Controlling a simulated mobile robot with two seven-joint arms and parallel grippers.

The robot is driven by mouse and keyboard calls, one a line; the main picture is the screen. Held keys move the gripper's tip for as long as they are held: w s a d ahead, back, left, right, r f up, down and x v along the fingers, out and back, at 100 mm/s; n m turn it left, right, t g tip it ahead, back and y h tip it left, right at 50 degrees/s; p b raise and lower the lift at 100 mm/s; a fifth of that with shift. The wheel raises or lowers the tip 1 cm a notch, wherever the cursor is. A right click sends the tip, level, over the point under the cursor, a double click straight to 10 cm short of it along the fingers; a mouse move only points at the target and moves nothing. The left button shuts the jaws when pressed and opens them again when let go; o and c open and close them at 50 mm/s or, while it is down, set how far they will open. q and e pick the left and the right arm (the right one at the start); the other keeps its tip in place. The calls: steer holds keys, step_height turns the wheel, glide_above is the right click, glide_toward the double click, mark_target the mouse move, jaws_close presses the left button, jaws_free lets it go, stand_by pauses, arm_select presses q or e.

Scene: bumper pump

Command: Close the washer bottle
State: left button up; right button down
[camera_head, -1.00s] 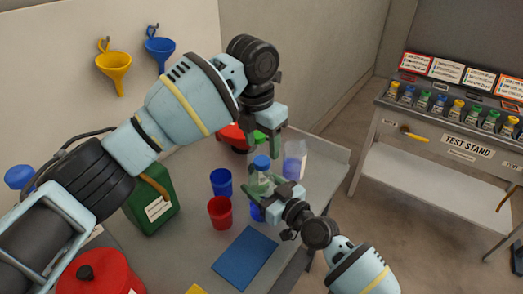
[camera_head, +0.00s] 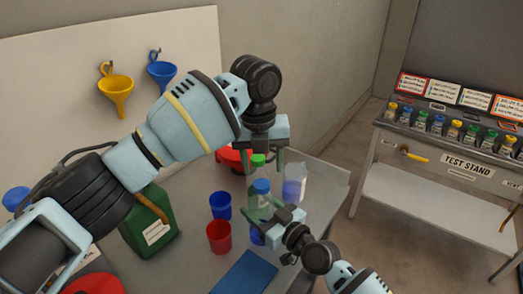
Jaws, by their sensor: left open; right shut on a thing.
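A clear, greenish bottle with a blue cap (camera_head: 261,187) stands upright near the table's right side. My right gripper (camera_head: 268,213) is shut on this bottle at its body, from the right. A bottle with a green cap (camera_head: 258,160) shows just behind it, partly hidden. My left gripper (camera_head: 265,162) is open, pointing down, above and behind the blue cap in the picture. The green cap shows between its fingers; I cannot tell whether they are around it or in front. Nothing is clearly held by the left gripper. Which bottle is the washer bottle is not readable.
A clear bottle with blue liquid (camera_head: 294,186) stands close at the right. Blue (camera_head: 220,205) and red (camera_head: 219,237) cups, a blue mat (camera_head: 245,272) and a green canister (camera_head: 153,228) are left and in front. A red object (camera_head: 228,156) is partly hidden behind my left gripper.

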arm_select(q)
steer(key=n, duration=0.6)
steer(key=shift+r, duration=0.2)
steer(key=n, duration=0.5)
steer(key=shift+d+r, duration=0.1)
steer(key=n, duration=0.6)
steer(key=shift+r, duration=0.2)
steer(key=n, duration=0.5)
steer(key=shift+r+g, duration=0.15)
steer(key=shift+g, duration=0.15)
steer(key=n, duration=0.4)
steer(key=shift+r+n, duration=0.15)
steer(key=shift+n, duration=0.15)
steer(key=n, duration=0.4)
steer(key=shift+r+n, duration=0.15)
steer(key=shift+n, duration=0.25)
steer(key=n, duration=0.4)
steer(key=shift+w+r+n, duration=0.1)
steer(key=shift+r+n, duration=0.1)
steer(key=shift+n, duration=0.1)
steer(key=n, duration=0.6)
steer(key=shift+a+r+y, duration=0.2)
steer(key=shift+r+y, duration=0.05)
steer(key=shift+y, duration=0.05)
steer(key=shift+f, duration=0.1)
